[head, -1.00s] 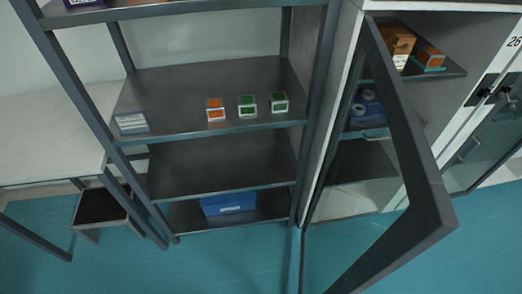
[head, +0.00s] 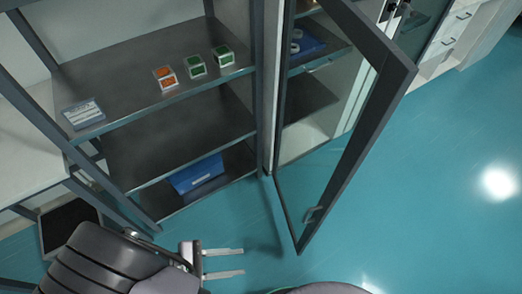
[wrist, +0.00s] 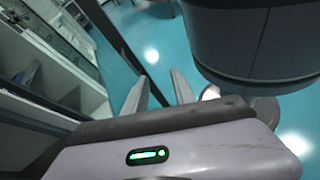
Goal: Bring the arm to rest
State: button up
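My gripper (head: 224,262) shows at the bottom of the head view, over the teal floor, in front of the shelf rack and left of the open cabinet door. Its two fingers are spread apart with nothing between them. My arm's dark links fill the lower left of the head view, and another part of my body stands at the upper right of the wrist view.
The glass cabinet door (head: 397,68) stands open into the room. A dark-topped stool (head: 68,226) is at left. Floor at right is clear.

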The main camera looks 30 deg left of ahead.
jog(key=w+d+r+m+g+y, duration=0.3)
jog(key=w+d+r+m+g, duration=0.2)
jog(key=w+r+m, duration=0.25)
jog(key=w+d+r+m+g+y, duration=0.35)
jog(key=w+r+m, duration=0.25)
jog(key=r, duration=0.3)
jog(key=d+r+m+t+y, duration=0.2)
jog(key=d+r+m+t, duration=0.1)
jog(key=d+r+m, duration=0.2)
jog(key=w+d+r+m+t+y, duration=0.1)
jog(key=d+r+m+t+y, duration=0.2)
jog(key=d+r+m, duration=0.3)
jog(key=d+m, duration=0.3)
jog(key=d, duration=0.1)
jog(key=shift+w+d+r+y, duration=0.15)
jog(key=shift+w+d+y, duration=0.15)
jog(key=shift+d+y, duration=0.1)
